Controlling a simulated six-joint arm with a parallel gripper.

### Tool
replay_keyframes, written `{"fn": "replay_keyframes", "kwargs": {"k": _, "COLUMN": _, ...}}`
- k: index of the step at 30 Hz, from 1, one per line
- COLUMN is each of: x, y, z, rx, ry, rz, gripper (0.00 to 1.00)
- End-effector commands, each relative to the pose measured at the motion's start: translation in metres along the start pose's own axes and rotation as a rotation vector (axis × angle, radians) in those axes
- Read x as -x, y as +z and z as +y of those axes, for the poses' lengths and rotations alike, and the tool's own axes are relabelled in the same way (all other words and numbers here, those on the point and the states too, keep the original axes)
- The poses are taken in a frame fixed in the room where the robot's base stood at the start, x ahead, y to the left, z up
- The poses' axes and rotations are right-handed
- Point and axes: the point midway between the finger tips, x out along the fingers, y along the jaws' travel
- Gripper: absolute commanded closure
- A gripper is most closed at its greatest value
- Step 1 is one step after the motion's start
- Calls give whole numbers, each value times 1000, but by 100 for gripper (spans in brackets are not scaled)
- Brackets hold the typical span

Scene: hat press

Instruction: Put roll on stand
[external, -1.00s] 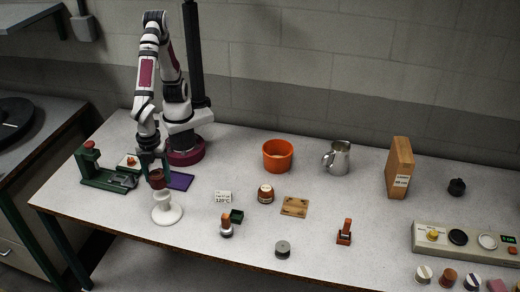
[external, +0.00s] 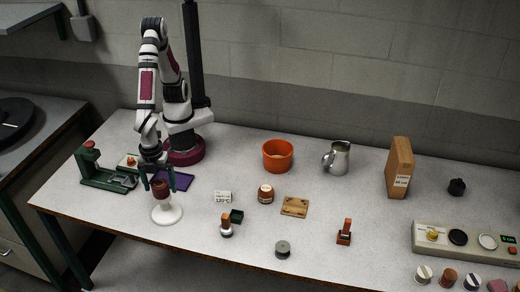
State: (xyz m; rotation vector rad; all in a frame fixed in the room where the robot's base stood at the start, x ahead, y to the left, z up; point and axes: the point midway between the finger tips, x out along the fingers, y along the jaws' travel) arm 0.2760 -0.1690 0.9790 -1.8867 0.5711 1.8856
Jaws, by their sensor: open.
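The brown-red roll (external: 160,188) is at the top of the white stand (external: 166,214), upright and in line with it. It appears to rest on the stand, though the contact is too small to see clearly. The stand has a wide round base and stands on the table near its front left edge. My gripper (external: 158,184) points down over the stand. Its dark green fingers are open, one on each side of the roll.
A green press with a red knob (external: 88,145) is at the left.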

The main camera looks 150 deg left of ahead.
Motion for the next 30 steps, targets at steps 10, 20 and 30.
{"fn": "replay_keyframes", "kwargs": {"k": 10, "x": 80, "y": -2, "z": 0, "rx": 0, "ry": 0, "rz": 7, "gripper": 3}}
{"fn": "replay_keyframes", "kwargs": {"k": 20, "x": 123, "y": 0, "z": 0, "rx": 0, "ry": 0, "rz": 0, "gripper": 3}}
{"fn": "replay_keyframes", "kwargs": {"k": 30, "x": 119, "y": 202, "z": -89, "rx": 100, "ry": -111, "rz": -73, "gripper": 3}}
